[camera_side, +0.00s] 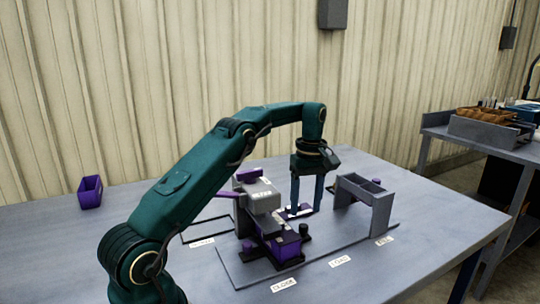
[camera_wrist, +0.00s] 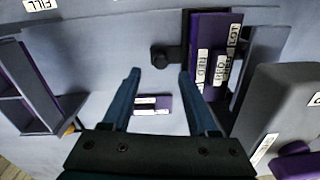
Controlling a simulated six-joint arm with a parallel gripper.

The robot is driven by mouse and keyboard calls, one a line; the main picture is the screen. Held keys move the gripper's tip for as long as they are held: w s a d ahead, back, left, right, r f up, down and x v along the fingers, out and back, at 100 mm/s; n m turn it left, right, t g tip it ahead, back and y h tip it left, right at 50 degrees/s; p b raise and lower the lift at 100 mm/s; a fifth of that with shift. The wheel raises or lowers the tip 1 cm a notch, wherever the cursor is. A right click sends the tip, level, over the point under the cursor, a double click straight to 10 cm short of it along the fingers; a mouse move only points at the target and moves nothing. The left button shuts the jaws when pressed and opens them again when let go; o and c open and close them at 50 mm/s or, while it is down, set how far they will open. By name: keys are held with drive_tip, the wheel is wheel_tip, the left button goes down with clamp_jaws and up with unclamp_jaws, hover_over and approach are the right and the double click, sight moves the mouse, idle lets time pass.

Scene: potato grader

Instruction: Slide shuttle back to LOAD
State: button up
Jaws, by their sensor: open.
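The shuttle looks to be the purple block (camera_side: 284,245) under the grey machine head, beside the front-left label, which seems to read CLOCK. It also shows in the wrist view (camera_wrist: 208,30), with white labels on it. A dark round knob (camera_wrist: 160,60) projects from its side; the knob also shows in the side view (camera_side: 303,230). My gripper (camera_side: 306,208) points down, open and empty, behind the knob in the side view. In the wrist view the knob appears just beyond the gap between my fingertips (camera_wrist: 159,74), not held. The LOAD label (camera_side: 340,262) lies right of the shuttle.
The grey machine (camera_side: 262,197) stands close left of my fingers. A grey two-bay hopper stand (camera_side: 366,190) rises to the right. A small purple plate (camera_wrist: 152,104) lies between my fingers in the wrist view. A purple bin (camera_side: 90,192) stands far left. The front-right tabletop is clear.

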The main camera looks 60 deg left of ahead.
sight(304, 225)
drive_tip(key=y, duration=0.1)
drive_tip(key=d+m+y, duration=0.1)
drive_tip(key=shift+s+f+t+y, duration=0.15)
drive_tip(key=shift+s+t+y, duration=0.05)
drive_tip(key=shift+t+y, duration=0.2)
drive_tip(key=shift+m+t+y, duration=0.6)
drive_tip(key=shift+m, duration=0.2)
drive_tip(key=shift+a+f, duration=0.2)
drive_tip(key=shift+f, duration=2.25)
clamp_jaws()
